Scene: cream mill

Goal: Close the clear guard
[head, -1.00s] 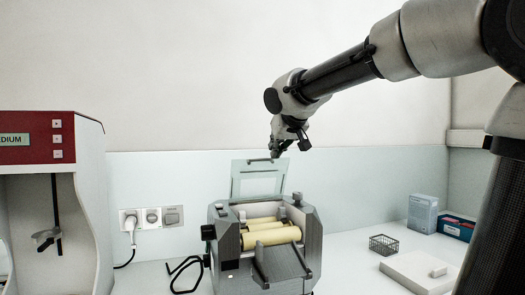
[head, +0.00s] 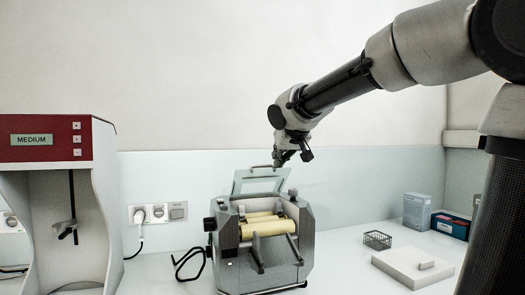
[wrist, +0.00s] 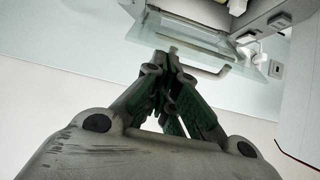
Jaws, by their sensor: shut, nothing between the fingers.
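The clear guard (head: 258,183) is raised above the rollers at the back of the grey roller mill (head: 262,245), standing tilted. Its thin bar handle (head: 260,168) shows along the upper edge. In the wrist view the guard (wrist: 185,38) lies beyond my fingertips, with its handle (wrist: 207,69) just right of them. My gripper (head: 277,167) is shut and empty, at the guard's upper right edge by the handle. I cannot tell whether it touches the guard.
Cream rollers (head: 264,229) are exposed in the mill. A red and white mixer (head: 60,140) stands left. A wire basket (head: 377,240), a white block (head: 405,268) and boxes (head: 417,211) are on the right. The wall is close behind.

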